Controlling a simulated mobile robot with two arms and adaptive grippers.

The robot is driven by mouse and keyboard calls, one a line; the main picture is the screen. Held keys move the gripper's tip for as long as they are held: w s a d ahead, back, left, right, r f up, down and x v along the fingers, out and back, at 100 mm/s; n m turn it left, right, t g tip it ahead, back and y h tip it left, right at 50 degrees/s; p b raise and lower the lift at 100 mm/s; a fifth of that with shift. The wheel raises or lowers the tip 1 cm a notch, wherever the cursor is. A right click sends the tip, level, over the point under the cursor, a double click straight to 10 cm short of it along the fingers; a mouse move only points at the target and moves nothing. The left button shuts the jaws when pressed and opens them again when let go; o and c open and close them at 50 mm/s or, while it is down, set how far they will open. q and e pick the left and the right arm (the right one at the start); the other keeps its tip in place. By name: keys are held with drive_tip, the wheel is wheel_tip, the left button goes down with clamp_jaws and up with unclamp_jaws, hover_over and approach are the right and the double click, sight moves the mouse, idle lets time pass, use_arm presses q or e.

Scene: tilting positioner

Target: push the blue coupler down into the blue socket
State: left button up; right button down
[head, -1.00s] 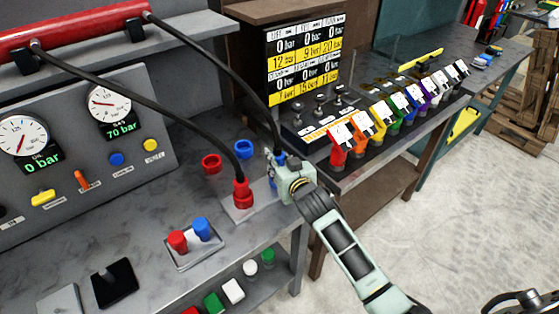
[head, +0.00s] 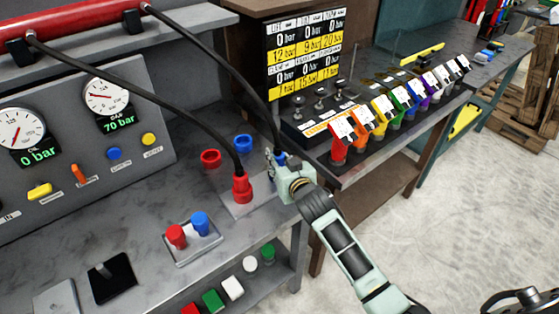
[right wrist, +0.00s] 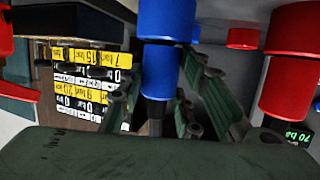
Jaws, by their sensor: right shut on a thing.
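The blue coupler (head: 281,159) shows only as a small patch at my right gripper (head: 280,167) in the head view, with a black hose running up from it. In the right wrist view, which is upside down, the blue coupler (right wrist: 161,72) stands between the green fingers of my right gripper (right wrist: 158,100), shut on it. A wider blue part (right wrist: 165,20) adjoins the coupler's far end; I cannot tell whether it is the socket or a collar, nor how deep the coupler sits. The gripper hides the socket area in the head view.
A red coupler (head: 241,188) with its own hose stands close left of my right gripper. A red ring (head: 210,158) and a blue ring (head: 243,143) lie behind. A holder (head: 192,248) with red and blue plugs stands in front.

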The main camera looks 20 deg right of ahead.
drive_tip(key=shift+f, duration=0.1)
drive_tip(key=c, duration=1.2)
unclamp_jaws()
drive_tip(key=shift+f, duration=0.1)
drive_tip(key=shift+s, duration=0.1)
drive_tip(key=v, duration=1.2)
